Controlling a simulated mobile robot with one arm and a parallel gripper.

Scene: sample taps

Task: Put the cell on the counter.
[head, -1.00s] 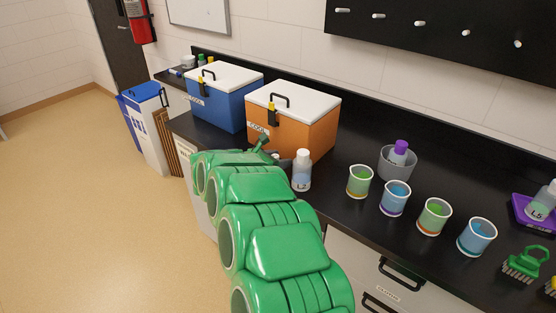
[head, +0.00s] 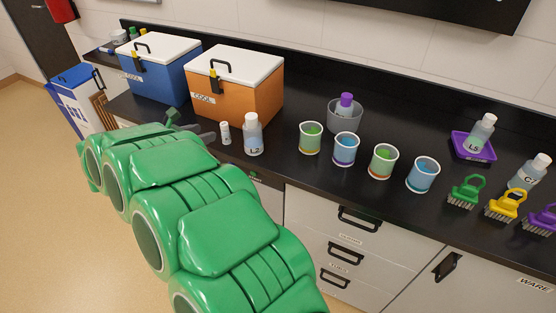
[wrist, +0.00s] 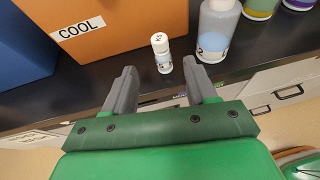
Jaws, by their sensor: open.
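The cell appears to be the small white-capped vial (head: 225,133), standing upright on the black counter (head: 285,165) near its front edge. It also shows in the wrist view (wrist: 162,54), with lettering on its cap and a pale blue label. My gripper (wrist: 159,72) is open, its two grey fingers pointing at the vial, which stands just beyond and between the fingertips. I see no finger touching it. In the head view my green arm covers much of the gripper, and only part of the grey fingers shows left of the vial.
A larger bottle marked L2 (head: 253,135) stands close to the right of the vial. The orange cooler (head: 235,97) is right behind it, with the blue cooler (head: 160,75) to the left. Several cups and a grey holder (head: 345,118) stand farther right.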

